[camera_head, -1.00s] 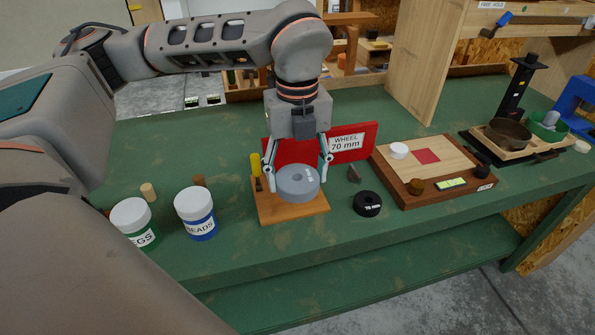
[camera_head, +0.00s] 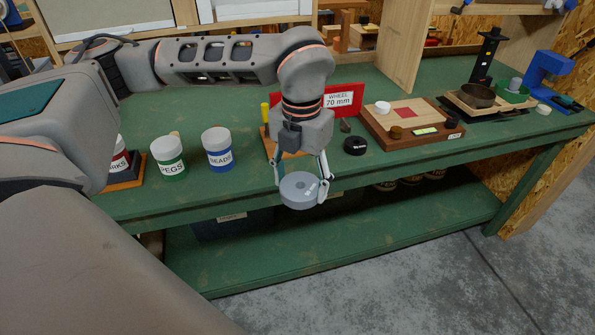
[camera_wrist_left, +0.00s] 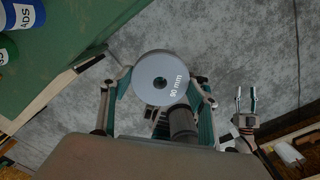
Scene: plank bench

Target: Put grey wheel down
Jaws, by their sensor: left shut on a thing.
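The grey wheel (camera_head: 297,194) is a thick disc with a centre hole; its "90 mm" label reads in the wrist view (camera_wrist_left: 149,88). My left gripper (camera_head: 303,188) is shut on it, one finger on each side. It holds the wheel in the air at the bench's front edge; in the wrist view floor shows around it. The green bench top (camera_head: 260,182) lies behind. A wooden board (camera_head: 292,155) stands behind the gripper, partly hidden by it. My right gripper (camera_wrist_left: 246,98) shows small in the wrist view, fingers apart and empty.
A wooden tray (camera_head: 440,138) stands farther right. The pegs jar (camera_head: 169,160) and beads jar (camera_head: 218,150) stand left. A lower green shelf (camera_head: 340,250) runs below.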

